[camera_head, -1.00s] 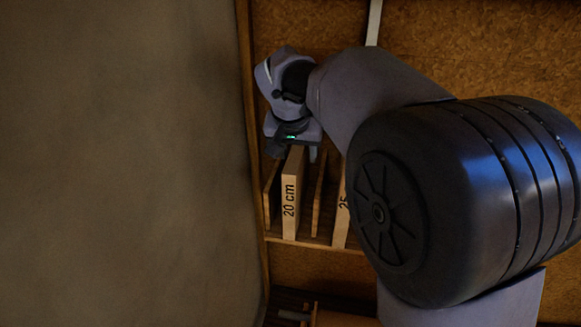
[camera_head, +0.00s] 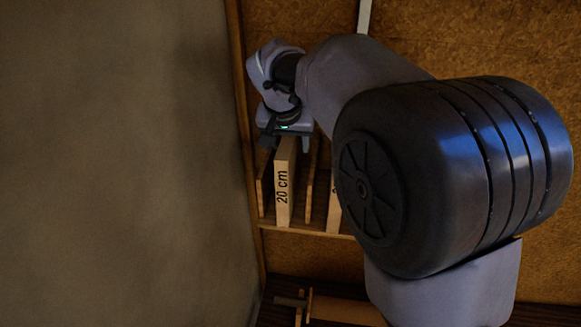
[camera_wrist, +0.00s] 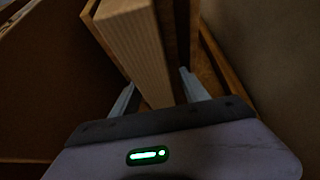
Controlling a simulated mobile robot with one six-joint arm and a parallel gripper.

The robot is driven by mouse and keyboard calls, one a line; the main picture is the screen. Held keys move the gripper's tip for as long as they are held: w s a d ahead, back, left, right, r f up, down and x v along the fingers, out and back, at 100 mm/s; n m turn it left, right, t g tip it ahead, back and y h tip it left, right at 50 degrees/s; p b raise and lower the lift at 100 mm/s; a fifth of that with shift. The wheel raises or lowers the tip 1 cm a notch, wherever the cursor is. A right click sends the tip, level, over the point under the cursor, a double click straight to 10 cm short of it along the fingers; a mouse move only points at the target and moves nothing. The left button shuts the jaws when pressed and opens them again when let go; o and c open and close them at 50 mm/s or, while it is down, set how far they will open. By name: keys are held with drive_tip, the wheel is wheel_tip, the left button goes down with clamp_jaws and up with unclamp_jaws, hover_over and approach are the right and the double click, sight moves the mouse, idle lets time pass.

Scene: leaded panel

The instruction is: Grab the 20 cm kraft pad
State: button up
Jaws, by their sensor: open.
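The 20 cm kraft pad (camera_head: 283,190) is a pale, thin upright slab with its label on the front edge, standing in a wooden rack. My gripper (camera_head: 287,143) is at the pad's upper end in the head view, its jaws apart. In the wrist view the pad (camera_wrist: 135,45) runs down between the two fingers of my gripper (camera_wrist: 158,88), one finger on each side. I cannot tell whether either finger touches it. My gripper hides the pad's top end in the head view.
Thin wooden dividers (camera_head: 311,190) stand close on both sides of the pad. Another pale pad (camera_head: 334,212) stands to the right, partly hidden by my arm. A rack ledge (camera_head: 305,231) runs below. A plain grey-brown surface (camera_head: 120,160) fills the left.

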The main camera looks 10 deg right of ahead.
clamp_jaws()
idle(1.4)
